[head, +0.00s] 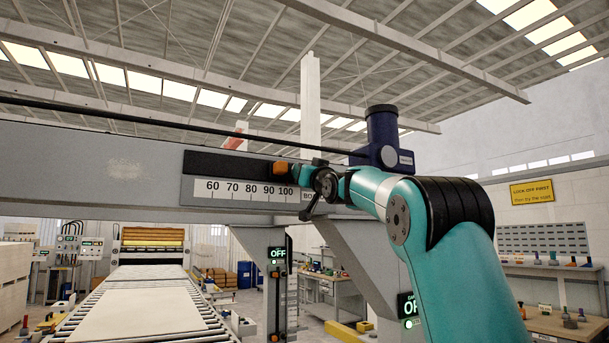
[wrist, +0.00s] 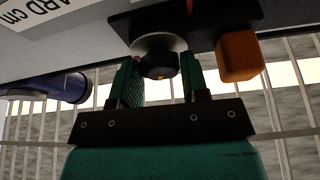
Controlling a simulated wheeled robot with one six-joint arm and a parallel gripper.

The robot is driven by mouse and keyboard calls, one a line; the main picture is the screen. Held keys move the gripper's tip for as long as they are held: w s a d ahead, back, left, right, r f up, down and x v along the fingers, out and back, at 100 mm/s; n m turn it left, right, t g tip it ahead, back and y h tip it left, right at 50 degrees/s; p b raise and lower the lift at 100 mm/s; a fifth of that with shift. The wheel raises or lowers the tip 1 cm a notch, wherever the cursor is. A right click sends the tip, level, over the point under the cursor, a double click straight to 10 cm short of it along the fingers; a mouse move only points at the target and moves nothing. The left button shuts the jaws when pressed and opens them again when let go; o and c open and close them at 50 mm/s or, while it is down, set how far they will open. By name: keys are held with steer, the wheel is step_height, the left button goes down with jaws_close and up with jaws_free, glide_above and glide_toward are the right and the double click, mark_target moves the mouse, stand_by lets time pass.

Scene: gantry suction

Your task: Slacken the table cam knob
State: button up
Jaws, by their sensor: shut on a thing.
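The dark knob (wrist: 160,67) with a pale metal collar sits on a black mount on the grey beam, between my gripper's fingers in the wrist view. I take it for the table cam knob; no label on it can be read. My gripper (wrist: 161,80) has its two green ribbed fingers on either side of the knob, shut on it. In the head view my gripper (head: 310,178) is at the beam, at the right end of the scale, and hides the knob.
An orange block (wrist: 239,55) sits right beside the knob; it also shows in the head view (head: 280,168). A white number scale (head: 240,191) runs along the beam (head: 80,155). A dark blue cylinder unit (head: 383,130) stands behind my arm. A roller conveyor (head: 130,305) lies below left.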

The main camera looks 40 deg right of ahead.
steer(key=shift+d+r+n+y+b, duration=0.1)
steer(key=shift+n+y+b, duration=0.1)
steer(key=shift+n+y, duration=0.9)
steer(key=shift+n+y+b, duration=0.25)
steer(key=shift+n+y, duration=0.2)
steer(key=shift+n, duration=1.25)
steer(key=shift+d+r+n+y+b, duration=0.1)
steer(key=shift+n+y+b, duration=0.1)
steer(key=shift+n+y, duration=0.9)
steer(key=shift+s+n+h, duration=0.1)
steer(key=shift+n+h, duration=0.25)
steer(key=shift+n, duration=0.25)
steer(key=o, duration=0.9)
steer(key=shift+f, duration=0.1)
